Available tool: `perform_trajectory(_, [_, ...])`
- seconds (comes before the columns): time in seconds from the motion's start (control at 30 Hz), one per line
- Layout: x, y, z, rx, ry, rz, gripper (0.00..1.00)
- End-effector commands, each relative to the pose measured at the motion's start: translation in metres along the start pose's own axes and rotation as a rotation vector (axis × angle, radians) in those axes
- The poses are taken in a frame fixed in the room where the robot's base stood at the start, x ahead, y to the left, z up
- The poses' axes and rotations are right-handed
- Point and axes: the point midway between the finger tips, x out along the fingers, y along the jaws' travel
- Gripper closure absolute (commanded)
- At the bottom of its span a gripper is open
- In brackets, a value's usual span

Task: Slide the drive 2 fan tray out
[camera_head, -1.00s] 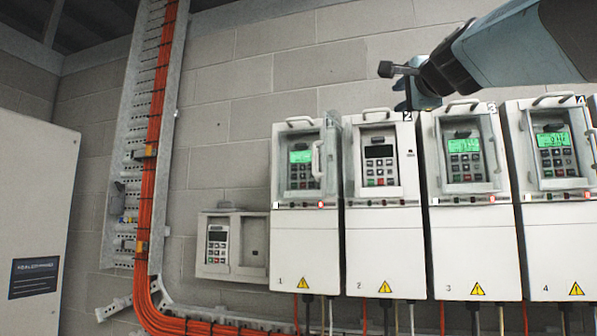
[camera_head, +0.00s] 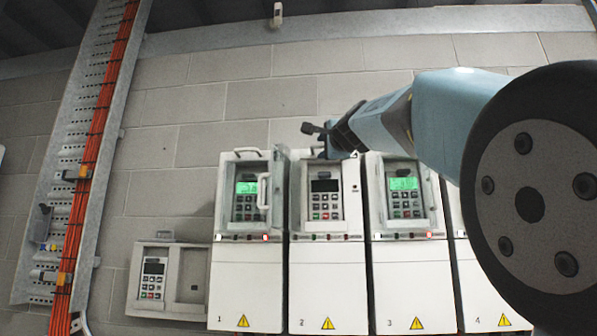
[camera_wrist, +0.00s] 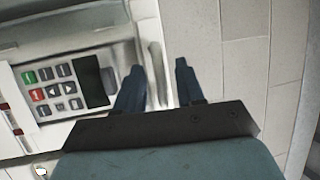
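Drive 2 (camera_head: 327,290) is a white unit with a dark screen (camera_head: 325,186), second from the left. My gripper (camera_head: 325,143) is at its top edge and partly hides the top handle there. In the wrist view drive 2's keypad (camera_wrist: 52,87) lies sideways at the left, beside its dark screen (camera_wrist: 95,94). My gripper (camera_wrist: 160,68) shows two blue fingers, spread apart. A pale bar-shaped handle (camera_wrist: 158,76) at the drive's top end appears in the gap between them. I cannot tell whether a finger touches it. The fan tray itself cannot be made out apart from this handle.
Drive 1 (camera_head: 245,290), with a lit green screen, stands close on the left and drive 3 (camera_head: 411,290) close on the right. Drive 4 (camera_head: 490,295) is mostly behind my arm. A keypad box (camera_head: 168,280) hangs at lower left.

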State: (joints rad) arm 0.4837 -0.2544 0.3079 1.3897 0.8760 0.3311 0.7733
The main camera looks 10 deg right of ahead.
Motion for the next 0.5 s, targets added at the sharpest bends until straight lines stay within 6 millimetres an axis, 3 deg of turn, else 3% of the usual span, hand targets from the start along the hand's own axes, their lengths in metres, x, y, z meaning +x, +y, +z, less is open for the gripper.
perform_trajectory(0.37, [0.0044, -0.0001, 0.0, 0.001, 0.0, 0.0, 0.62])
perform_trajectory(0.5, [0.0043, 0.0, -0.0001, 0.001, 0.0, 0.0, 0.75])
